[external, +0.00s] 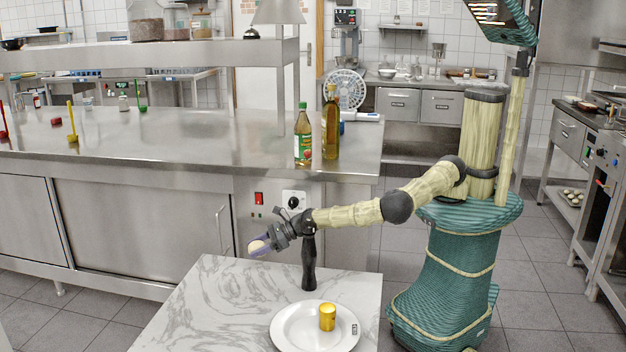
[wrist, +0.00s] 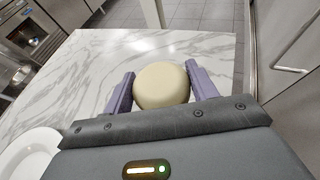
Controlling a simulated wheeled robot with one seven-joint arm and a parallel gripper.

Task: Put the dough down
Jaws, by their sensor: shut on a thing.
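The dough (wrist: 162,86) is a pale, smooth, round piece held between the two purple fingers of my gripper (wrist: 160,88) in the wrist view. In the external view the dough (external: 258,247) shows at the tip of my gripper (external: 262,246), over the far left part of the marble-topped table (external: 215,300). My gripper is shut on the dough. The dough appears to be above the tabletop; the exact height is hard to tell.
On the marble table stand a dark pepper-mill-like object (external: 309,262) beside my wrist, and a white plate (external: 290,331) with a yellow cup-like object (external: 327,317) on it. A steel counter (external: 200,150) with bottles (external: 331,122) stands behind. The table's left part is clear.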

